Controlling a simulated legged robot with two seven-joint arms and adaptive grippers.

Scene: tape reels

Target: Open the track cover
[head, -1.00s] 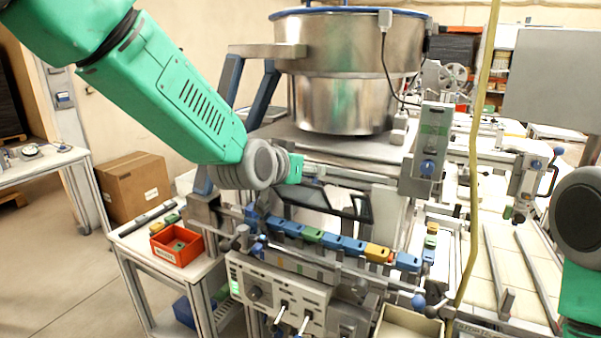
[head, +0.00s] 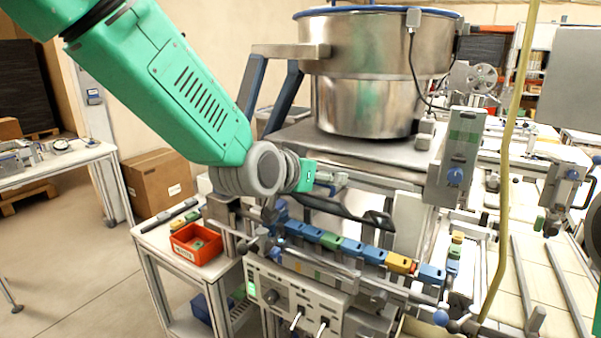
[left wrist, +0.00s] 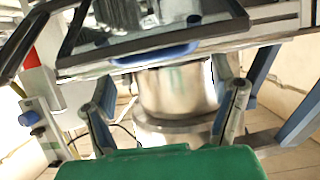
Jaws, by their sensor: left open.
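The track cover is a dark-framed pane (head: 342,209) above the row of blue, green and yellow pieces on the track (head: 350,246). My left gripper (head: 338,184) is open just above and behind the cover's dark bar in the head view. In the left wrist view its two fingers (left wrist: 165,112) stand wide apart with nothing between them. The dark frame and pane (left wrist: 150,32) cross the top of that view, beyond the fingertips. I cannot tell whether a finger touches the frame. My right gripper is out of view.
A large steel bowl (head: 375,75) stands behind the track. A control panel (head: 296,302) is below it. A red bin (head: 196,244) sits on the side table at left. A yellow hose (head: 508,190) hangs at right.

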